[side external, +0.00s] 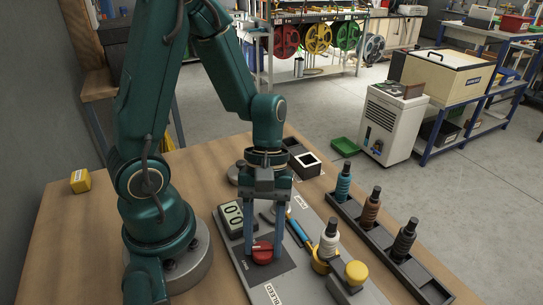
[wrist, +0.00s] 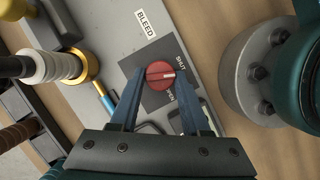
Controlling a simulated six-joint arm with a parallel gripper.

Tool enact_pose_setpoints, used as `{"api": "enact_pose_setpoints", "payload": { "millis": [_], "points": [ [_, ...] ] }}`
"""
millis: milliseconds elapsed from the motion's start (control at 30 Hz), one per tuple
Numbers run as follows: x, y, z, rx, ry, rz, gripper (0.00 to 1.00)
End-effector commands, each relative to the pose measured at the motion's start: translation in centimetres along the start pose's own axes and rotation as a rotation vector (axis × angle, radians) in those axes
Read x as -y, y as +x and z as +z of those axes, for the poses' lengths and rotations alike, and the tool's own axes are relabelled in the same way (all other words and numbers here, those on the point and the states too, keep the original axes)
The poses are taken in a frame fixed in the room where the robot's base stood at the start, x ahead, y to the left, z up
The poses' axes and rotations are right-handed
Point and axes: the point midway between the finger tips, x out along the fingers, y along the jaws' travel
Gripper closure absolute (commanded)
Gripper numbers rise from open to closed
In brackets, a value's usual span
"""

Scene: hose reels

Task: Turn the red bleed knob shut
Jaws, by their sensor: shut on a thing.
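The red bleed knob (side external: 262,254) sits on a dark square on the grey panel (side external: 270,276). It also shows in the wrist view (wrist: 159,76), where a pale line on its face points to the right. SHUT and OPEN are printed beside it, and the line's end lies close to the SHUT lettering. A BLEED label (wrist: 147,23) is on the panel. My gripper (side external: 263,243) points down over the knob, with its two blue fingers on opposite sides of it. In the wrist view the fingertips (wrist: 160,79) close on the knob's sides.
A counter showing 00 (side external: 232,217) stands left of my gripper. A white-ribbed fitting on a yellow base (side external: 327,243) and a yellow knob (side external: 356,272) stand close to its right. A dark rack (side external: 391,246) with several ribbed fittings lies further right. The left of the wooden table is mostly clear.

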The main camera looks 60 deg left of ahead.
Motion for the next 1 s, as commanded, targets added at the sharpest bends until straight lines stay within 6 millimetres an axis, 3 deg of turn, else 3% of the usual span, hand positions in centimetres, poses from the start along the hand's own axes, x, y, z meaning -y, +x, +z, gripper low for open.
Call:
{"api": "enact_pose_setpoints", "payload": {
  "millis": [167, 200, 267, 300, 667, 1000],
  "points": [
    [0.0, 0.0, 0.1, 0.006, -0.001, -0.001, 1.00],
    [0.0, 0.0, 0.1, 0.006, -0.001, -0.001, 0.50],
    [0.0, 0.0, 0.1, 0.005, 0.000, -0.001, 0.27],
    [0.0, 0.0, 0.1, 0.004, 0.000, -0.001, 0.23],
    [-0.1, -0.4, 0.0, 0.001, 0.001, 0.003, 0.23],
    [-0.1, -4.1, 0.0, -0.001, 0.001, 0.005, 0.23]
  ]
}}
